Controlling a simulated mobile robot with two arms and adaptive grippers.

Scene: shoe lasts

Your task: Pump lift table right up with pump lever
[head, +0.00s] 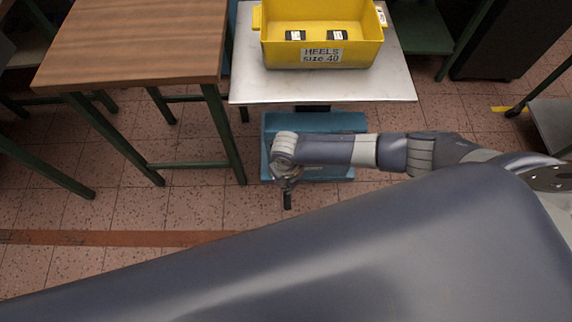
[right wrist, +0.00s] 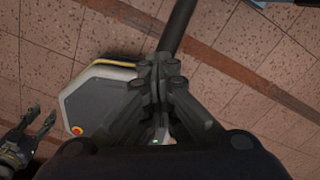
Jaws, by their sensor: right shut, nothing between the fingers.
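The lift table has a pale metal top (head: 320,88) and a blue base (head: 345,122) near the floor. My right gripper (head: 287,198) is low in front of the base, pointing down. In the right wrist view my right gripper (right wrist: 163,68) is shut with nothing between its fingers. A dark bar, which looks like the pump lever (right wrist: 178,28), runs from the top edge to the fingertips. Whether they touch it I cannot tell. My left gripper (right wrist: 42,117) shows at the left edge of that view, its fingers apart and empty.
A yellow crate (head: 322,56) labelled "HEELS size 40" stands on the lift table with two dark items inside. A wooden table (head: 140,45) with green legs stands close on the left. The tiled floor (head: 190,210) in front is clear.

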